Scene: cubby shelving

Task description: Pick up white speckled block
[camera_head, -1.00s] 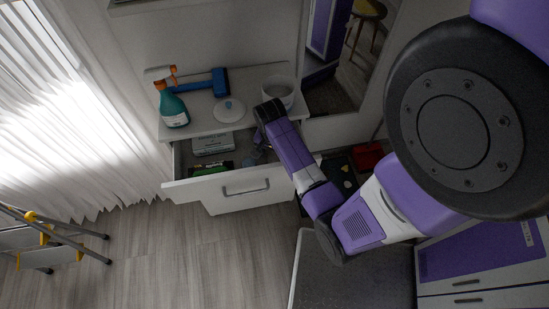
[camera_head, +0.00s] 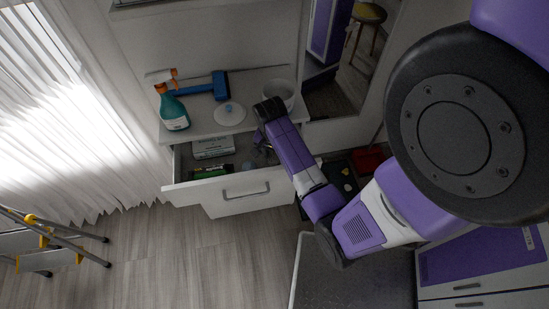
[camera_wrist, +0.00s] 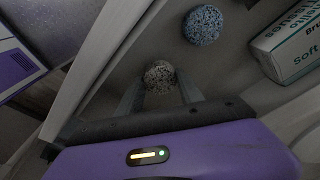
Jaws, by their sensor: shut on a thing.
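The white speckled block (camera_wrist: 158,73) shows in the wrist view as a rounded, pale thing with dark specks. It sits between the two fingertips of my gripper (camera_wrist: 160,86), which is shut on it. In the head view my gripper (camera_head: 263,146) reaches into the right side of the open drawer (camera_head: 232,190). The block cannot be made out clearly there, and its underside is hidden.
A blue speckled ball (camera_wrist: 203,25) and a white box with lettering (camera_wrist: 290,45) lie in the drawer. A dark green item (camera_head: 212,171) lies near its front. A spray bottle (camera_head: 173,108), blue tool (camera_head: 205,85), lid (camera_head: 229,114) and pot (camera_head: 280,92) stand above.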

